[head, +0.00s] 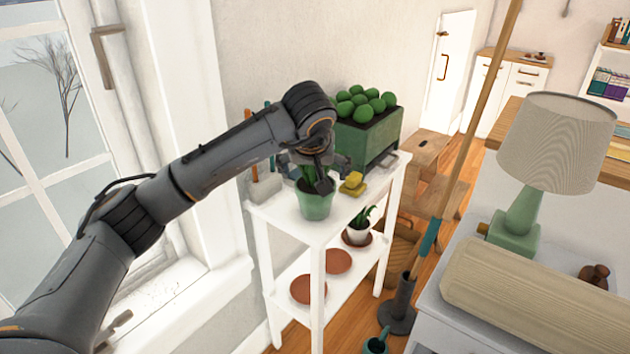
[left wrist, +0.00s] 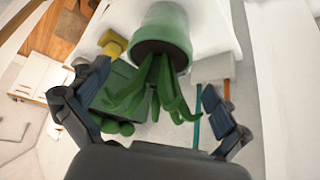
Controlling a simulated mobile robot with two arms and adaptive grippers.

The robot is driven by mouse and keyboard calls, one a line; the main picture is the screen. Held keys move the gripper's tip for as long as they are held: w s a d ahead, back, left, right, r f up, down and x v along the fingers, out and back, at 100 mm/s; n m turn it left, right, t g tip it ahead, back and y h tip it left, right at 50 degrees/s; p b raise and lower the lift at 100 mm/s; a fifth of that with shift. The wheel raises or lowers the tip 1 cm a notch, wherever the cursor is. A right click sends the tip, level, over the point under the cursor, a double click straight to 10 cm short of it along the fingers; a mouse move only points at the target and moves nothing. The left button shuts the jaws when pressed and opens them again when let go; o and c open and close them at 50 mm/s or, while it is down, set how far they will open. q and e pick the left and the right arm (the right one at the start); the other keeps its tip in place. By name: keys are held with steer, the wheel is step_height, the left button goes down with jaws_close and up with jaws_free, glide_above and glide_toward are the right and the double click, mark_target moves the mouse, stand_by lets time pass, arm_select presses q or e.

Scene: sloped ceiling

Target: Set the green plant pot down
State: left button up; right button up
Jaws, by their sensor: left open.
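The green plant pot (head: 316,203) stands upright on the top of a white shelf stand (head: 268,216), close to its front edge. A leafy green plant grows in it. My left gripper (head: 318,172) is around the plant's leaves just above the pot, and its fingers hide part of the plant. In the left wrist view the pot (left wrist: 162,30) is at the top, with the leaves (left wrist: 150,90) between two widely spread fingers (left wrist: 152,108). The fingers are apart from the pot. My right gripper is not in view.
A green planter box (head: 368,140) with round plants stands behind the pot, and yellow sponges (head: 353,184) lie beside it. A window is at left; a lamp (head: 555,140) stands at right.

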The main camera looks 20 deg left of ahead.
arm_select(q)
steer(key=v, duration=0.5)
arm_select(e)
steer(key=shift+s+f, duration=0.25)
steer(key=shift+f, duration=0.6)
